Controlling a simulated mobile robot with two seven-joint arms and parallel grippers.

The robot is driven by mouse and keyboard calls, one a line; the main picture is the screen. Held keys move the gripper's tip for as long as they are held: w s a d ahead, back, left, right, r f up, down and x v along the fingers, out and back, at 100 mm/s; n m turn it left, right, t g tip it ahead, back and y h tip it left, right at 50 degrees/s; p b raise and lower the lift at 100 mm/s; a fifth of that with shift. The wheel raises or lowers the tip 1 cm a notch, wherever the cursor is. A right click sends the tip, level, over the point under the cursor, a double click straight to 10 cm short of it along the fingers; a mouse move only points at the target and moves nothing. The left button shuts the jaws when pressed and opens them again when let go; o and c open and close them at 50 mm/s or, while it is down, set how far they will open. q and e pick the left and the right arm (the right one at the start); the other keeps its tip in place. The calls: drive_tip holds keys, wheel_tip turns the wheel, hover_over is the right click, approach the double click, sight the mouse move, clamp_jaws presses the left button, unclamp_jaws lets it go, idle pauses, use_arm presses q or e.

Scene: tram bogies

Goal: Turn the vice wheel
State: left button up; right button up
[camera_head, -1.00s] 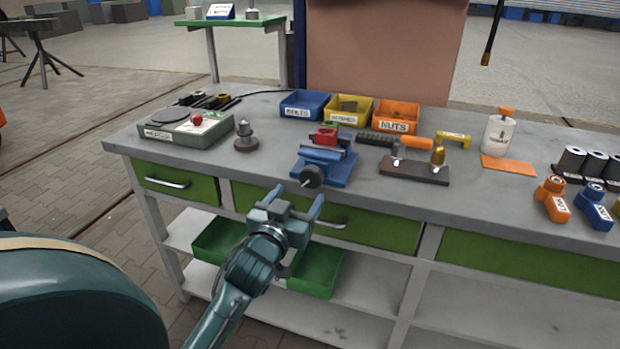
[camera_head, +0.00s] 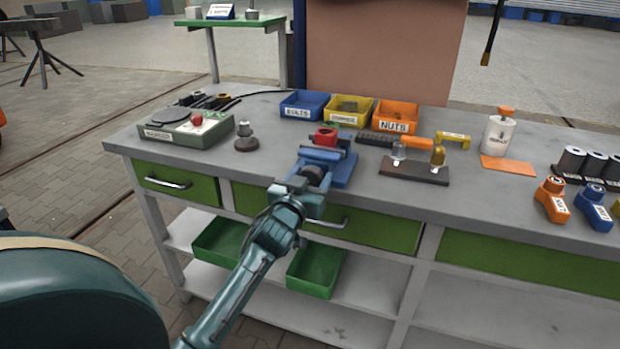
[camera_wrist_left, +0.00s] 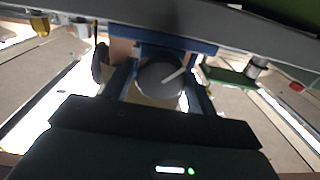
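The blue vice (camera_head: 342,170) stands at the front edge of the workbench, with a red piece (camera_head: 326,136) at its top. Its dark round wheel (camera_head: 313,174) faces the front and is partly covered by my left gripper (camera_head: 307,182). In the left wrist view, the wheel (camera_wrist_left: 160,77) with a pale mark lies between the two fingers of my left gripper (camera_wrist_left: 160,88). The fingers stand apart, one on each side of the wheel; firm contact does not show. My right gripper is in neither view.
The grey workbench (camera_head: 250,170) carries blue, yellow and orange bins (camera_head: 396,117) behind the vice. A brown block with fittings (camera_head: 415,171) stands close on the right. A green box (camera_head: 188,130) and a round-based metal part (camera_head: 246,140) are on the left. Green drawers are below.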

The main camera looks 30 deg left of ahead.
use_arm(q)
drive_tip(key=c, duration=0.7)
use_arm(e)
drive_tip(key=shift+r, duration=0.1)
use_arm(q)
drive_tip(key=shift+r+m+p, duration=0.1)
drive_tip(key=shift+m+p, duration=0.35)
drive_tip(key=shift+m, duration=0.25)
drive_tip(key=shift+m+p, duration=0.7)
drive_tip(key=shift+m, duration=0.4)
drive_tip(key=shift+m+p, duration=0.4)
drive_tip(key=shift+m, duration=0.6)
drive_tip(key=m+p, duration=0.1)
drive_tip(key=m, duration=0.2)
drive_tip(key=shift+d, duration=0.1)
drive_tip(key=shift+m, duration=1.1)
drive_tip(key=shift+m+p, duration=0.35)
drive_tip(key=shift+m, duration=0.15)
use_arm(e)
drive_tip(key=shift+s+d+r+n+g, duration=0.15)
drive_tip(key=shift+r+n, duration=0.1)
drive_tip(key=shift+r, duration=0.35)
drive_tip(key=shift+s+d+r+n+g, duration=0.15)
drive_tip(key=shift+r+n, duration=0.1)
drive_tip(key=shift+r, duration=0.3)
